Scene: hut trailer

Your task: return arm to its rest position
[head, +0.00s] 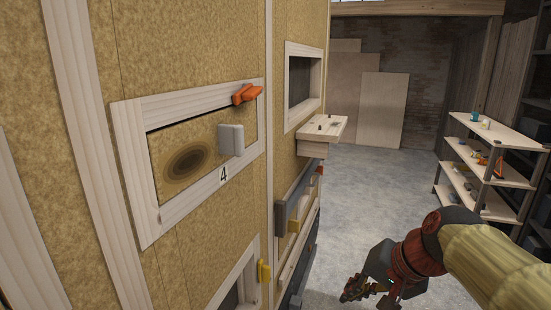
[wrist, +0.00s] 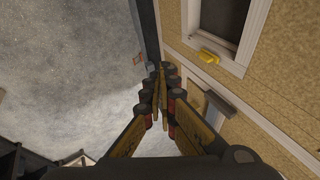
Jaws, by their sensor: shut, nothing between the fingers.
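My gripper (head: 352,291) hangs low at the bottom right of the head view, at the end of my arm, which comes in from the right edge. It is apart from the hut trailer wall (head: 190,50) and holds nothing. In the wrist view the two fingers of my gripper (wrist: 160,72) meet at their tips over the grey floor, just left of the trailer's lower edge. My arm's upper links are cut off by the frame.
A hatch panel numbered 4 (head: 175,165) has an orange latch (head: 246,94) and a grey handle (head: 231,140). A yellow latch (head: 264,271) is below. A small wooden shelf (head: 338,126) juts out. A shelving rack (head: 480,170) stands right. The floor (head: 375,185) between is clear.

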